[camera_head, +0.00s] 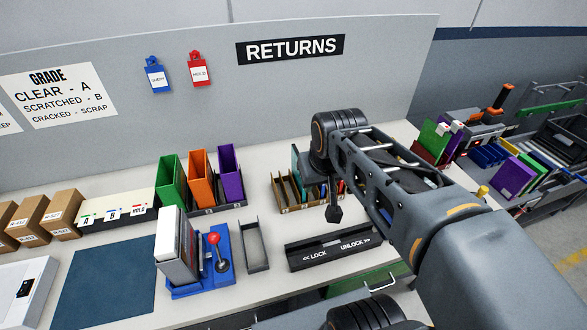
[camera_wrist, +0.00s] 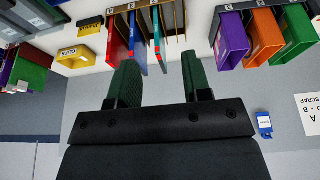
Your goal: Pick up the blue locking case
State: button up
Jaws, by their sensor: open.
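A thin blue case (camera_wrist: 132,36) stands in a slotted rack (camera_wrist: 172,24) in the wrist view, between a red case (camera_wrist: 114,38) and a teal case (camera_wrist: 143,45). My gripper (camera_wrist: 160,62) is open, its two green-padded fingers apart with nothing between them. The cases lie beyond the fingertips, toward the top of the wrist view, apart from them.
Green, orange and purple bins (camera_head: 202,178) stand left of the rack. In front are a LOCK/UNLOCK bar (camera_head: 330,248), an empty grey tray (camera_head: 254,245) and a blue fixture (camera_head: 221,268) with a red-knobbed lever. A grey panel (camera_head: 300,85) rises behind the bench.

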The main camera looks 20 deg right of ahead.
jog(key=w+d+r+g, duration=0.2)
jog(key=w+d, duration=0.2)
jog(key=w, duration=0.8)
jog(key=w+d+f+g+b, duration=0.1)
jog(key=w+d+f, duration=0.2)
jog(key=w, duration=0.2)
jog(key=w+d+f+g, duration=0.1)
jog(key=w+d+f, duration=0.25)
jog(key=w, duration=0.25)
notch_tip(320, 180, down, 6)
jog(key=shift+d+r, duration=0.1)
notch_tip(320, 180, down, 6)
jog(key=p, duration=0.2)
jog(key=shift+w+f, duration=0.15)
jog(key=shift+f, duration=0.05)
jog(key=shift+c, duration=0.3)
grip_shut()
